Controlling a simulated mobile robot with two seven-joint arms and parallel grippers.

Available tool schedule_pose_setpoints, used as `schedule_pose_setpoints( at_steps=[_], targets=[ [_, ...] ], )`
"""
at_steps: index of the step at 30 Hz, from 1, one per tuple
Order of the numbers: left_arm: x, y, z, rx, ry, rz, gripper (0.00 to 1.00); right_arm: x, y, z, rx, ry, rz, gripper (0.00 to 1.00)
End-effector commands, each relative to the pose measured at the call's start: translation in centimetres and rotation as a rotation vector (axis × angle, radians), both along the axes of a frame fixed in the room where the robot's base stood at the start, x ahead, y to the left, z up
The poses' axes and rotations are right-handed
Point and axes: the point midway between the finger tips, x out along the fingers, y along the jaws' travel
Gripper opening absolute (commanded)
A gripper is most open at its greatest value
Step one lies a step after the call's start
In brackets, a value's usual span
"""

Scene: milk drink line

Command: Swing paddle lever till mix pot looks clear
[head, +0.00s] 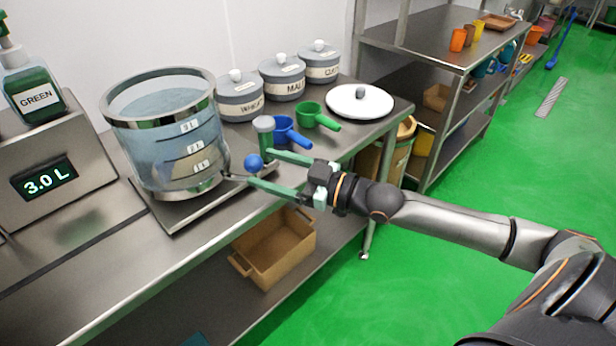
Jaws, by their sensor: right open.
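The paddle lever (254,163) ends in a blue ball knob at the pot's lower right. My right gripper (259,168) reaches in from the right, its two green fingers open on either side of the knob. I cannot tell whether a finger touches it. My left gripper is out of view.
A display (45,181) reading 3.0 L and a bottle labelled GREEN (33,95) stand at left. Lidded grey canisters (240,97) line the wall.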

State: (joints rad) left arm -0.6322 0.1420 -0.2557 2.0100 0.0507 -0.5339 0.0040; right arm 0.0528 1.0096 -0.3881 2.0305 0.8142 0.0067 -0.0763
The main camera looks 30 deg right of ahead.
Motion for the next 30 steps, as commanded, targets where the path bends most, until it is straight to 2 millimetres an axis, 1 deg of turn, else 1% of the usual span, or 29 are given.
schedule_pose_setpoints(
  at_steps=[1,3,10,18,25,30],
  targets=[
    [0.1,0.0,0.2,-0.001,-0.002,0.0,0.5,-0.7,-0.4,-0.1,-0.003,0.003,0.001,0.76],
    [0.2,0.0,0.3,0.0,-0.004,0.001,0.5,-1.5,-0.8,0.0,-0.002,0.004,0.002,0.76],
    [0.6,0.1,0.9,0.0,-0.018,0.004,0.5,-3.5,-2.2,0.0,-0.002,0.004,0.002,0.76],
    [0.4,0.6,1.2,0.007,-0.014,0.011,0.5,-5.6,-3.7,0.1,-0.002,0.004,0.001,0.76],
    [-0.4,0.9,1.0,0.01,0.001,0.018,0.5,-6.8,-4.5,0.1,0.0,0.002,0.001,0.76],
    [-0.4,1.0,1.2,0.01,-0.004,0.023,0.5,-7.2,-4.8,0.1,0.0,0.0,0.002,0.76]
  ],
)
